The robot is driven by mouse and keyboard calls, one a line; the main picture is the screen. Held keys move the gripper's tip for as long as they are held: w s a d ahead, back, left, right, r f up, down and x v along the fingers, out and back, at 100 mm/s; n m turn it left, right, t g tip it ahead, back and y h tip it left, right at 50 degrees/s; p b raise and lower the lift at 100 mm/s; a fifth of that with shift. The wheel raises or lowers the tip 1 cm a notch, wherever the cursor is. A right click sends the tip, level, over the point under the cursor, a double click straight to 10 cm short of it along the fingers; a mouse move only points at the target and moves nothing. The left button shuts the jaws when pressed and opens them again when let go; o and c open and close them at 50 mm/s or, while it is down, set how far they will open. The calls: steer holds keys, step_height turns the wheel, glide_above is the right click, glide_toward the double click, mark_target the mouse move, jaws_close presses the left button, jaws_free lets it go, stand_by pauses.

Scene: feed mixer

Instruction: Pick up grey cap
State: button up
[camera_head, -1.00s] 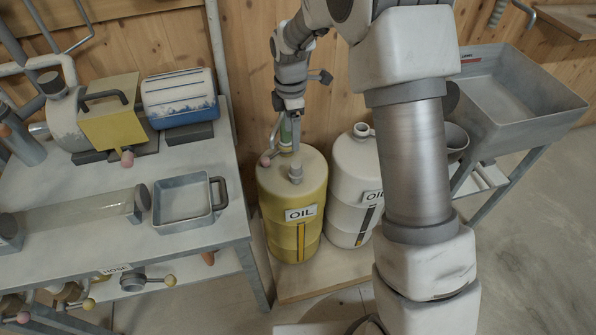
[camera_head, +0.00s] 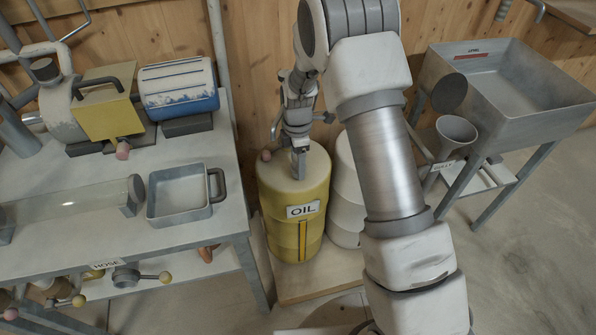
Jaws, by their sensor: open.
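The yellow oil drum (camera_head: 278,208) stands on a low wooden platform, with an "OIL" label on its front. My gripper (camera_head: 298,172) is open and points down at the top of this drum, right at the spot of the grey cap. The cap is hidden by the fingers or blends with them, so I cannot tell whether they touch it or sit around it.
A white drum (camera_head: 345,205) stands close on the right, partly behind my arm. A workbench with a grey tray (camera_head: 180,215) is at left. A funnel (camera_head: 455,135) and a metal sink (camera_head: 520,115) are at right. The wooden wall is close behind.

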step_height(320, 180, down, 2)
steer(key=shift+f, duration=0.25)
jaws_close()
steer(key=shift+r, duration=0.1)
